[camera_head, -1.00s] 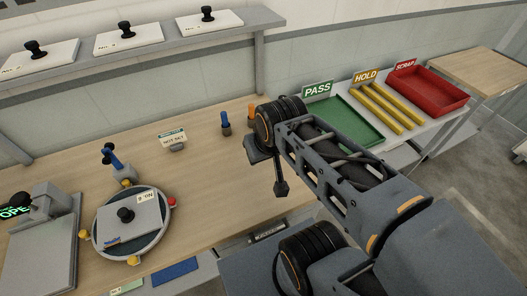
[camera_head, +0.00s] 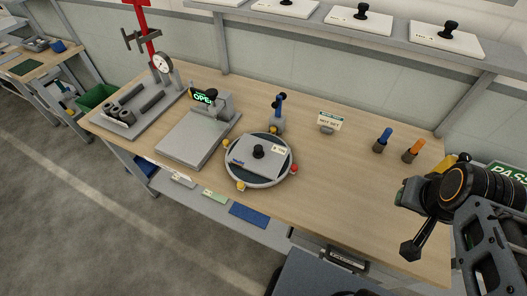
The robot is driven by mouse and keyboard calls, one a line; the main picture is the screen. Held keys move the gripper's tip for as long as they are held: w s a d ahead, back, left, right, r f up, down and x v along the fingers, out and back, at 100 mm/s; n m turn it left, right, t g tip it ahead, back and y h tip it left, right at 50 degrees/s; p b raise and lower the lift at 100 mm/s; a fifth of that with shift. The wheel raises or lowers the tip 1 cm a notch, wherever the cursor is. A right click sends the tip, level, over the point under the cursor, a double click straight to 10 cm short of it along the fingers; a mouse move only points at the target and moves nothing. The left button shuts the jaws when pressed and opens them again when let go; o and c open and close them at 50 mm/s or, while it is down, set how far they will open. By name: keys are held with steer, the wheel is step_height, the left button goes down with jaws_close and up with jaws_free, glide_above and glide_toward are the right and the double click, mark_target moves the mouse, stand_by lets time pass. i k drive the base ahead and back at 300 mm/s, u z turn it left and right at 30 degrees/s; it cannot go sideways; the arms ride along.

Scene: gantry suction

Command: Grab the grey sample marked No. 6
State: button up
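A grey plate (camera_head: 246,160) with a black knob (camera_head: 258,152) lies on a round fixture (camera_head: 284,176) on the workbench. Its small white label is too small to read surely, so I cannot confirm No. 6. White plates with black knobs (camera_head: 361,19) (camera_head: 446,38) stand on the shelf above; their labels are also unclear. My gripper (camera_head: 411,249) is at the right, over the bench's right end and well apart from the round fixture. Its fingers are too small and side-on to show whether they are open.
A grey press with a lit "OPEN" sign (camera_head: 203,97) stands left of the fixture. A dial gauge stand (camera_head: 161,63) is farther left. Blue (camera_head: 383,140) and orange (camera_head: 413,151) handled items stand at back right. Bare bench (camera_head: 335,180) lies between fixture and gripper.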

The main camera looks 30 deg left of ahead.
mark_target(259, 156)
steer(key=k, duration=1.2)
steer(key=u, duration=0.8)
steer(key=i, duration=0.95)
steer(key=u, duration=0.25)
steer(key=k, duration=0.6)
steer(key=u, duration=0.3)
steer(key=i, duration=0.9)
steer(key=u, duration=0.9)
steer(key=i, duration=0.3)
steer(key=u, duration=0.2)
